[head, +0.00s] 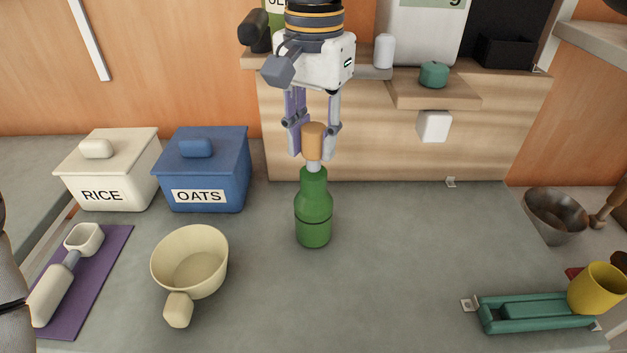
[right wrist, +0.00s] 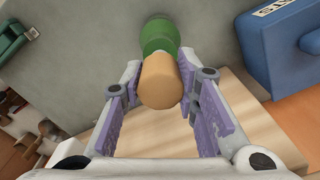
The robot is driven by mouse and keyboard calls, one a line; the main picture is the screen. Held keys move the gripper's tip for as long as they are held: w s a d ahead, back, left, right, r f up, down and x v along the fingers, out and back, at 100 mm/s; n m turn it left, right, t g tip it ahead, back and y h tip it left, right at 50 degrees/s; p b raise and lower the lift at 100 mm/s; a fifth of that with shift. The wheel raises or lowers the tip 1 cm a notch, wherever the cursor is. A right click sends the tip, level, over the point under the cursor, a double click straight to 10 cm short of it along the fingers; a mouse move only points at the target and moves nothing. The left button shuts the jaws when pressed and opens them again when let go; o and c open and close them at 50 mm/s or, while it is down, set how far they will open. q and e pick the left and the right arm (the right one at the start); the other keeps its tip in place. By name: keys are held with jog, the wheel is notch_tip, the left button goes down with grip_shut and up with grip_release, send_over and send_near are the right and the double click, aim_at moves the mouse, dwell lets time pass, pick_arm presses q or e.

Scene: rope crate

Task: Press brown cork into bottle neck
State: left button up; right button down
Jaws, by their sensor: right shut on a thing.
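The green bottle (head: 313,215) stands upright on the grey counter. The brown cork (head: 313,138) is directly above the bottle, with a short pale section between it and the green glass. I cannot tell whether the pale section belongs to the cork or the neck. My right gripper (head: 315,152) comes down from above and is shut on the cork. In the right wrist view the cork (right wrist: 160,84) sits between the purple-padded fingers, with the green bottle (right wrist: 158,35) behind it. The cork hides the bottle's mouth there. My left gripper is out of view.
A cream RICE box (head: 105,180) and a blue OATS box (head: 205,170) stand at the back left. A cream pan (head: 190,265) and a scoop on a purple mat (head: 90,290) are in front. A teal tray (head: 520,315) and yellow cup (head: 597,290) lie right. The counter beside the bottle is clear.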

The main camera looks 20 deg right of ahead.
aim_at(314, 155)
jog(key=shift+f, duration=1.6)
dwell(1.4)
jog(key=c, duration=1.2)
grip_release()
jog(key=shift+o, duration=0.2)
jog(key=shift+r, duration=0.1)
notch_tip(314, 155, up, 12)
jog(key=shift+f, duration=0.1)
